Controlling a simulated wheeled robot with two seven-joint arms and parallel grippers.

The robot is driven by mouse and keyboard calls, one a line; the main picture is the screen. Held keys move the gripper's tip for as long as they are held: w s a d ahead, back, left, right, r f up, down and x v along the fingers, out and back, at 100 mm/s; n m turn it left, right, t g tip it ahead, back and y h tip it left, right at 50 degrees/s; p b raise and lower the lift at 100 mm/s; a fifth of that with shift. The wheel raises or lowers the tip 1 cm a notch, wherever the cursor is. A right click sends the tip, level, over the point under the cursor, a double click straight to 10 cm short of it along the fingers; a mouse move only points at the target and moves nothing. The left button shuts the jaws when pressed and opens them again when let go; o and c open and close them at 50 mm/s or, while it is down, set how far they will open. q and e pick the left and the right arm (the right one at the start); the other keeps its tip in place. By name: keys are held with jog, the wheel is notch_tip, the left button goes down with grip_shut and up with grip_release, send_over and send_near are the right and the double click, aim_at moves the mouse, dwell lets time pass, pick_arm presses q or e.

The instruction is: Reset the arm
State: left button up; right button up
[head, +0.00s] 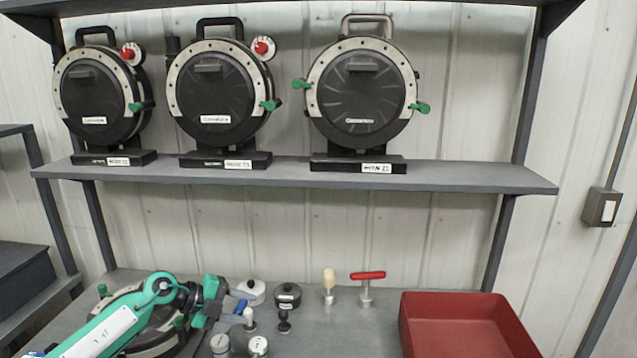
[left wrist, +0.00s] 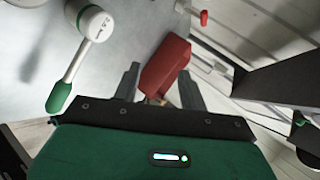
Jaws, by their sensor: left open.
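My left arm comes in from the lower left in the head view, with its left gripper (head: 226,300) over the bench at the back left. In the left wrist view the two dark fingers of the left gripper (left wrist: 160,78) stand apart with nothing between them. The red tray (left wrist: 166,62) shows beyond the fingers, apart from them. A seed meter lying on the bench is partly hidden behind my left arm. My right gripper is not in view.
The bench (head: 345,335) carries a red tray (head: 462,325), a red T-handled tool (head: 367,288), a cream-handled tool (head: 329,285) and several small caps and weights close to the left gripper. Three round meters stand on the shelf (head: 450,177) above. Bare bench lies left of the tray.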

pick_arm(q)
jog(key=s+d+r+n+t+h, duration=0.4)
jog(key=s+d+n+t, duration=0.2)
jog(key=d+n+t, duration=0.3)
jog(key=s+a+f+n+y, duration=0.4)
jog(key=s+n+y, duration=0.1)
jog(key=s+a+f+n+y, duration=0.4)
jog(key=s+f+n+y, duration=0.1)
jog(key=n, duration=0.1)
jog(key=s+a+f+n+y, duration=0.4)
jog(key=s+f+n+y, duration=0.1)
jog(key=shift+a+g+y, duration=0.3)
jog(key=shift+a+y, duration=0.1)
jog(key=s+f+n+g+h, duration=0.1)
jog(key=s+f+g, duration=0.35)
jog(key=s, duration=0.65)
jog(key=s+f+g, duration=0.3)
jog(key=s+g, duration=0.2)
jog(key=s, duration=0.7)
notch_tip(320, 180, down, 30)
jog(key=g, duration=0.1)
jog(key=s+a+f, duration=0.2)
jog(key=s+f, duration=0.7)
jog(key=f, duration=0.1)
jog(key=s+a+f+g, duration=0.1)
jog(key=s+a+f, duration=0.1)
jog(key=s+f, duration=0.8)
jog(key=shift+f, duration=0.2)
